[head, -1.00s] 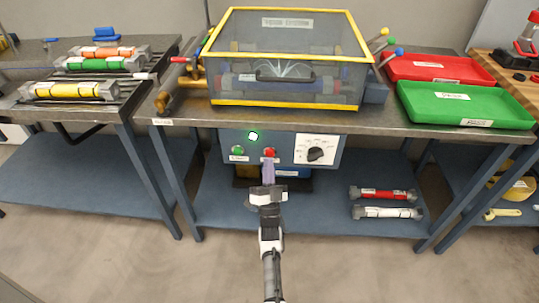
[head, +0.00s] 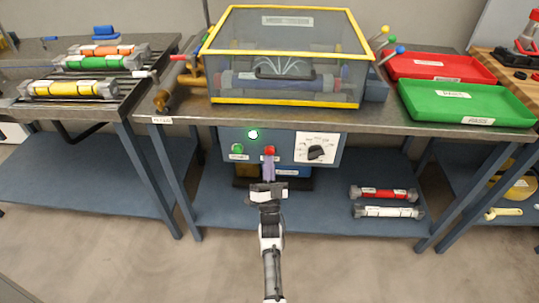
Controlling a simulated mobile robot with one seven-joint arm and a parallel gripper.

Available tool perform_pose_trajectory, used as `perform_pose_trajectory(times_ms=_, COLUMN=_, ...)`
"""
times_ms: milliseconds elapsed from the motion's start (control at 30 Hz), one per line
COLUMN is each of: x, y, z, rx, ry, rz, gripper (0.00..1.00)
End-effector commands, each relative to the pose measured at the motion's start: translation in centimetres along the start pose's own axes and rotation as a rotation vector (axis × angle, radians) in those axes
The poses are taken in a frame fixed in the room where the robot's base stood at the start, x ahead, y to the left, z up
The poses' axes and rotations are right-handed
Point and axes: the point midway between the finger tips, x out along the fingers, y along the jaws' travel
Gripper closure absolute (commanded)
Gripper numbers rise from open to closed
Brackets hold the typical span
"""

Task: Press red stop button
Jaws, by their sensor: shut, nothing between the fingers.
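The red stop button (head: 269,150) is on the blue-grey control panel (head: 288,136) below the front edge of the middle bench. My gripper (head: 268,159) is shut and empty, with its fingertips right at the lower edge of the red button. I cannot tell whether they touch it. A green button (head: 237,149) sits to the left of the red one. A black dial (head: 315,153) on a white plate is to the right.
A yellow-framed clear box (head: 285,60) stands on the bench above the panel, with a cylinder inside. Red (head: 402,66) and green (head: 405,92) trays lie to its right. Red (head: 385,193) and white (head: 388,212) cylinders lie on the lower shelf. The floor in front is clear.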

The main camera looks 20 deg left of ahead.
Motion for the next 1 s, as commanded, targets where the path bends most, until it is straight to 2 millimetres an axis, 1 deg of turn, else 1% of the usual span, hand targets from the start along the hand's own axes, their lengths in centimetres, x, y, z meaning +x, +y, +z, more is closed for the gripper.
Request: perform_pose_trajectory(times_ms=1000, x=0.57, y=0.43, z=0.47, rx=0.0, ry=0.001, rz=-0.001, gripper=1.0)
